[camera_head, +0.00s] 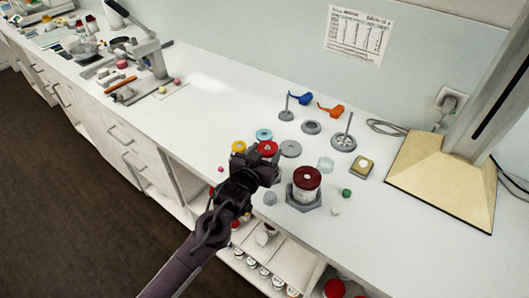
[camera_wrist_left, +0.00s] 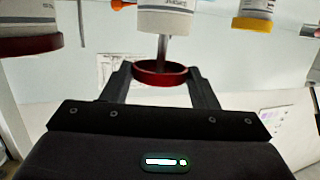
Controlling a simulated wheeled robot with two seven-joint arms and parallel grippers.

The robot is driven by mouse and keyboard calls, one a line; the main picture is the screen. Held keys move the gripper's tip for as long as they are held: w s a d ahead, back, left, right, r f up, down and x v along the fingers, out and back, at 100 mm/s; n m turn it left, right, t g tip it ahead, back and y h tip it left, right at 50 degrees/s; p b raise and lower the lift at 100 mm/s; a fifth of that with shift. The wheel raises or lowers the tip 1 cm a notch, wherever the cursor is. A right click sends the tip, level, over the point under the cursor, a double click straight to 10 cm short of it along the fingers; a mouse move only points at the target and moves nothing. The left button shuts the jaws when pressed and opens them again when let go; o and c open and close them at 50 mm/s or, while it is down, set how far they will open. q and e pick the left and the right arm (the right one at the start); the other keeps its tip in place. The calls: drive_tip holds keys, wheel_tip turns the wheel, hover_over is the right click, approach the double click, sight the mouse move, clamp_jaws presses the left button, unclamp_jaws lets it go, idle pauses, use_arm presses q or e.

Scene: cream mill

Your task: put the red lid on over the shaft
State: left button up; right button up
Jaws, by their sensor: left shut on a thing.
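The red lid (camera_head: 269,147) is held in my left gripper (camera_head: 266,160), above the counter. It also shows in the left wrist view (camera_wrist_left: 160,77), between the two fingers, like a shallow ring. In that view, which looks upside down, a thin grey shaft (camera_wrist_left: 163,48) runs from a white jar (camera_wrist_left: 165,18) to the lid's near edge. I cannot tell whether the shaft has entered the lid's hole. In the head view my gripper and the lid hide this jar and shaft. My right gripper is not in view.
A dark-red-topped jar (camera_head: 306,180) on a grey base stands close to the right of the gripper. A yellow-topped pot (camera_head: 238,146) is close on the left. The counter's left middle is clear.

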use_arm(q)
drive_tip(key=shift+f+b, duration=0.8)
drive_tip(key=shift+f, duration=0.75)
drive_tip(key=shift+s+f, duration=0.1)
drive_tip(key=shift+f, duration=0.3)
drive_tip(key=o, duration=1.5)
drive_tip(key=shift+r, duration=0.1)
drive_tip(key=shift+p+v, duration=1)
drive_tip(key=shift+v, duration=0.3)
drive_tip(key=shift+p+v, duration=1.45)
drive_tip(key=shift+v, duration=0.55)
drive_tip(key=shift+s+a+r+p, duration=0.15)
drive_tip(key=shift+s+a+p, duration=0.15)
drive_tip(key=shift+s, duration=0.25)
